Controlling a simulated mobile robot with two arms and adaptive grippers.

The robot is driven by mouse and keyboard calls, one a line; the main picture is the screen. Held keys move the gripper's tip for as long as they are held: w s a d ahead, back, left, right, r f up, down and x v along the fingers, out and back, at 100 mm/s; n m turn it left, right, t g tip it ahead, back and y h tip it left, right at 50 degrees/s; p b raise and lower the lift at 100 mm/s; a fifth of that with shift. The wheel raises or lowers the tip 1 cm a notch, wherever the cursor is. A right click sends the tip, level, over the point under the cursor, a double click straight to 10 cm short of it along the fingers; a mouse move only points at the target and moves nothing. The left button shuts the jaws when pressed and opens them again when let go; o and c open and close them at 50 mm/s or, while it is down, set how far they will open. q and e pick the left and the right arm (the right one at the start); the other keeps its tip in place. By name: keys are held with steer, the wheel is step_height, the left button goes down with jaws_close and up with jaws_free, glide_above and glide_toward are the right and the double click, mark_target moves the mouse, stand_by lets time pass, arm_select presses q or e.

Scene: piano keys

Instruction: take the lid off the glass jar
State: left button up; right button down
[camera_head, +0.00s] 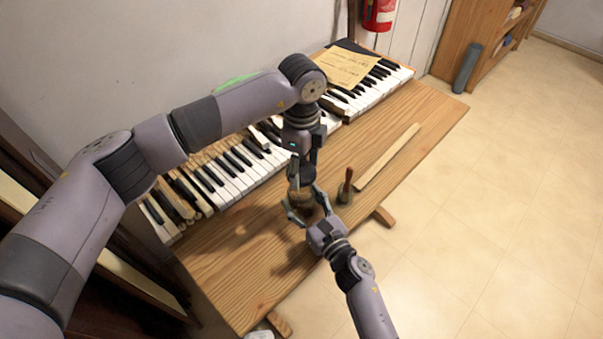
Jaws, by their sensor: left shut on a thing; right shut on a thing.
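The glass jar (301,199) is small and brownish in this view, standing over the wooden table, and partly hidden by my grippers. My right gripper (304,207) comes from below right and is shut on the jar's body, one finger on each side. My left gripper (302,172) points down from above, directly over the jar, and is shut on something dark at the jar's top. That is likely the lid, but the fingers hide most of it. I cannot tell whether the lid and jar touch.
The wooden table (240,262) holds a piano keyboard (235,172) along its back, with a paper sheet (345,66) at its far end. A red-handled tool (346,187) stands right of the jar, near a wooden strip (390,156). The table's front left is clear.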

steer(key=shift+c, duration=2.2)
jaws_free()
